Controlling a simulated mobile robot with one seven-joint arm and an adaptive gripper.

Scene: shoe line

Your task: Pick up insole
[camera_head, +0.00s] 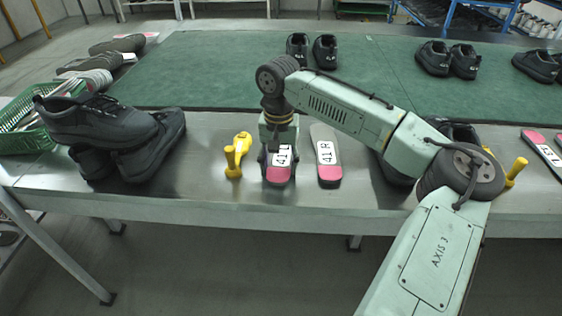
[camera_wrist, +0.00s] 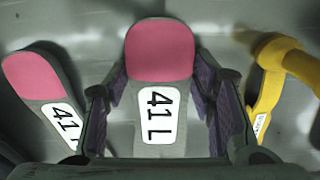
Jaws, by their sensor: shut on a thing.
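A grey insole with a pink heel and a white "41 L" label (camera_head: 279,174) is under my gripper (camera_head: 278,152) at the front of the metal table. In the wrist view the same insole (camera_wrist: 160,52) lies between the two fingers of my gripper (camera_wrist: 161,88), which are closed on its sides. I cannot tell whether it is clear of the table. A second grey insole with a pink end, labelled "41 R" (camera_head: 326,153), lies just right of it. It also shows at the left in the wrist view (camera_wrist: 42,78), its label partly hidden by a finger.
A yellow tool (camera_head: 235,158) lies just left of my gripper. Black shoes (camera_head: 110,130) and a green basket (camera_head: 40,135) are at the left. Another black shoe and yellow tool (camera_head: 515,172) are partly behind my arm. A green mat (camera_head: 210,75) covers the table's back.

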